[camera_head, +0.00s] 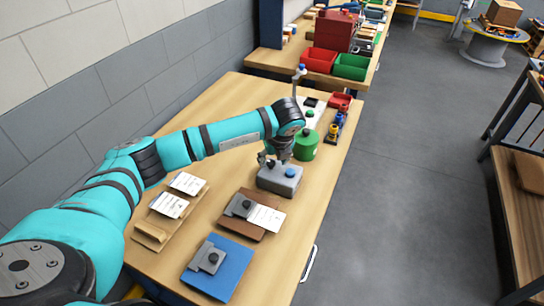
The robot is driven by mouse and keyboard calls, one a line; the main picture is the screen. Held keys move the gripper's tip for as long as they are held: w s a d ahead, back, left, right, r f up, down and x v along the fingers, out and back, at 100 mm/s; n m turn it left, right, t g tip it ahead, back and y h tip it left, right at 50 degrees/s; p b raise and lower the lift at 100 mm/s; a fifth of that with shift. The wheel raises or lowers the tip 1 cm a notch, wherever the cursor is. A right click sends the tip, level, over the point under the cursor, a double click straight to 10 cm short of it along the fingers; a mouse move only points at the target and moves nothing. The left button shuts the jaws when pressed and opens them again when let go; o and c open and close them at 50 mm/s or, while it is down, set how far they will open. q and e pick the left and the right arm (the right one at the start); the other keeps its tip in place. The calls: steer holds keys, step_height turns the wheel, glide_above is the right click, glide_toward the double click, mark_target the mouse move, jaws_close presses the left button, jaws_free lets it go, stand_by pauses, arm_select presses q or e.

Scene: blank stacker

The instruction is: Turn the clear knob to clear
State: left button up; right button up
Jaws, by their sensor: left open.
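My left gripper (268,161) is open, pointing down at the left part of a grey box (279,184) on the wooden bench. A blue round knob (291,173) sits on the right part of this box, apart from the fingers. What lies under the fingers is hidden, and I cannot tell whether they touch anything. Black knobs also show on a grey plate (236,207) on a brown board and on a grey plate (203,254) on a blue board. No label is readable, so I cannot tell which knob is the clear one. My right gripper is not in view.
A green canister (306,146) stands just behind the grey box. Small blue and yellow items (335,127) stand to its right. White cards (169,206) lie on a wooden rack at the left. Red (319,60) and green (351,67) bins stand further back.

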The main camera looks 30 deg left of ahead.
arm_select(q)
steer(key=shift+x, duration=1)
jaws_close()
